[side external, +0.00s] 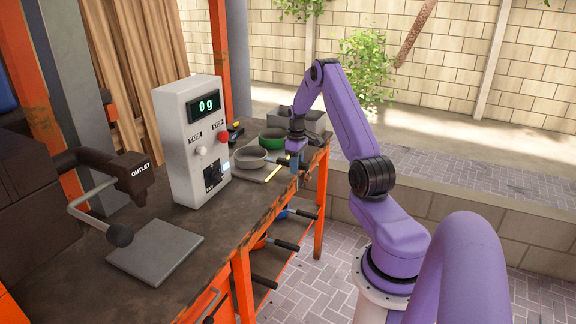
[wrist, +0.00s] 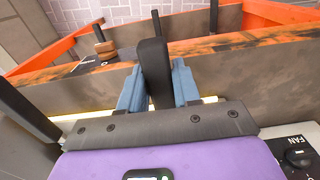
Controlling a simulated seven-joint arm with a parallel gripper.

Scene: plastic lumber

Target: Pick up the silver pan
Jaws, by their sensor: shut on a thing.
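The silver pan (side external: 250,158) sits on a flat plate at the far end of the workbench in the side view. My gripper (side external: 296,163) is at the bench's right edge, just right of the pan. In the wrist view, my gripper's blue fingers (wrist: 158,88) are shut on both sides of a black handle (wrist: 153,62), which appears to be the silver pan's. The pan's bowl does not show in the wrist view. In the side view my gripper hides most of the handle.
A green pan (side external: 272,138) and a grey bin (side external: 303,122) stand just behind. A white control box (side external: 201,150) reads 0 g. A grey slab (side external: 156,252) lies under the outlet arm (side external: 128,175). More pans with dark handles (side external: 287,246) are on shelves below the bench.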

